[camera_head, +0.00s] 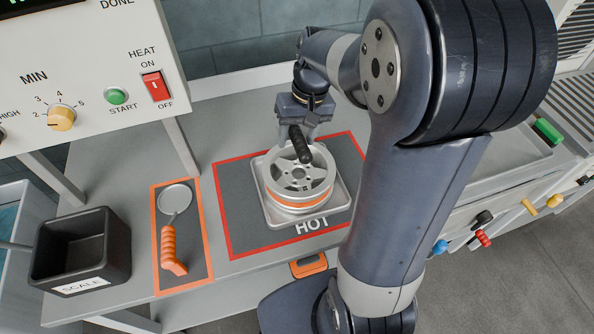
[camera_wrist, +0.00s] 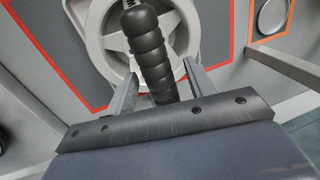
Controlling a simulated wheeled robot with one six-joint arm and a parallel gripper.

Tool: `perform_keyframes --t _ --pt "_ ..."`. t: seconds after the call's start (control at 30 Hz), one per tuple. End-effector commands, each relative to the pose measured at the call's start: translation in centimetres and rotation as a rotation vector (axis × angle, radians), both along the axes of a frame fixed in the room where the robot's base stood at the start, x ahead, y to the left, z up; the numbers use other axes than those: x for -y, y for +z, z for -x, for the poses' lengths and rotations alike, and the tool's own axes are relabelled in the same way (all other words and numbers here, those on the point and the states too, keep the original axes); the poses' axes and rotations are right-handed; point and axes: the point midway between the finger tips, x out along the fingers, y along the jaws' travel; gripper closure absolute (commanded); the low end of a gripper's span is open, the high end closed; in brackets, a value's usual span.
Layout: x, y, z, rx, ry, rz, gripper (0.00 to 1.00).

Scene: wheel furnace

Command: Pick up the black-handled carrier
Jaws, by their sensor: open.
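The black handle of the carrier (camera_head: 301,146) stands up over a silver spoked wheel (camera_head: 318,178), tilted in the picture. The wheel has an orange band and sits in a metal tray (camera_head: 344,194) on the dark mat marked HOT. My gripper (camera_head: 302,128) is at the handle, coming from behind it. In the wrist view the ribbed black handle (camera_wrist: 157,62) lies between the two open fingers of my gripper (camera_wrist: 160,72), with gaps visible on either side. Whether the handle is fixed to the wheel is hidden.
An orange-handled tool (camera_head: 169,245) lies on an orange-bordered mat left of the HOT mat (camera_head: 236,215). A black bin marked SCALE (camera_head: 112,250) stands at the far left. A control panel (camera_head: 90,60) overhangs the back left. Coloured handles (camera_head: 484,239) line the counter at right.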

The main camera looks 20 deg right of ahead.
Motion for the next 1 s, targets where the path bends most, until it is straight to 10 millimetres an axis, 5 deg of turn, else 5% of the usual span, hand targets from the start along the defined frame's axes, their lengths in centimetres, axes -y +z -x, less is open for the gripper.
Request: perform_keyframes --t 0.27,0.87,1.0 --pt "-0.07 -0.36 -0.03 0.002 0.000 0.000 0.49" --pt "-0.07 -0.33 -0.03 0.002 -0.001 0.000 0.98" --pt "-0.06 -0.32 -0.03 0.001 -0.001 0.000 1.00"
